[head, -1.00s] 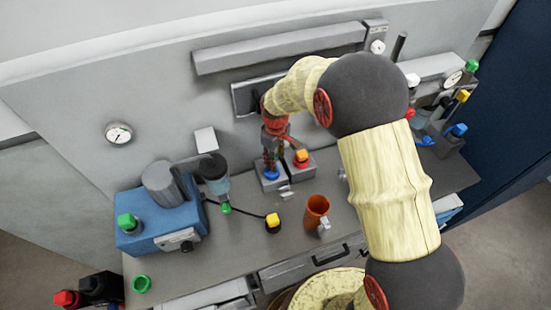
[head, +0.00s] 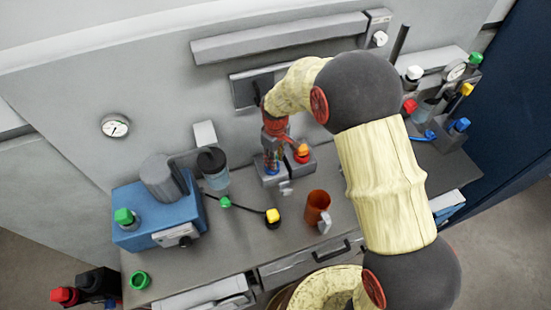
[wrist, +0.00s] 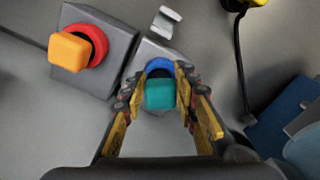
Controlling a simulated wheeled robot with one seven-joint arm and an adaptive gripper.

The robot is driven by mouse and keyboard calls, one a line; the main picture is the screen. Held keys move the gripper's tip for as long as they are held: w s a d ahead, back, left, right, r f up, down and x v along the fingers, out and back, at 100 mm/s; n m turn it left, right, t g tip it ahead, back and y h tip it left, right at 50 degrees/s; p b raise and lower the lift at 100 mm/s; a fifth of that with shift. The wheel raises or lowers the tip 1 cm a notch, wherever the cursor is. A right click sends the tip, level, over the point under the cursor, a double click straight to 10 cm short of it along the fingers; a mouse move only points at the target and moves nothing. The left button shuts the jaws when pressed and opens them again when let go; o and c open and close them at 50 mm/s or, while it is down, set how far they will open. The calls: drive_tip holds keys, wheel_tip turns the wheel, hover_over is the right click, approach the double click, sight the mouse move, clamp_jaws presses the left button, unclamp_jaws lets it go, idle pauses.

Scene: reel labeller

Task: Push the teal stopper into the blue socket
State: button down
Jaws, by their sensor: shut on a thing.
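The teal stopper (wrist: 160,94) is between the fingertips of my gripper (wrist: 161,104) in the wrist view. My gripper is shut on it. The blue socket (wrist: 159,66) shows as a blue ring just beyond the stopper, on a grey block. The stopper covers the near part of the ring, and I cannot tell whether it is inside the opening. In the head view my gripper (head: 273,150) points down over the grey block, and the stopper is too small and covered to make out clearly.
Beside the socket, an orange stopper (wrist: 69,52) sits in a red ring (wrist: 95,42) on another grey block. A small light-grey clip (wrist: 166,22) lies near the socket block. An orange-brown mug (head: 316,208) and a yellow-topped item (head: 272,216) stand nearby on the bench.

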drive_tip(key=shift+f+b, duration=0.3)
drive_tip(key=shift+f, duration=0.4)
drive_tip(key=shift+f, duration=0.45)
idle(1.4)
drive_tip(key=c, duration=1.3)
unclamp_jaws()
drive_tip(key=shift+r, duration=0.1)
wheel_tip(320, 180, up, 12)
drive_tip(key=shift+f, duration=0.1)
drive_tip(key=shift+m, duration=0.3)
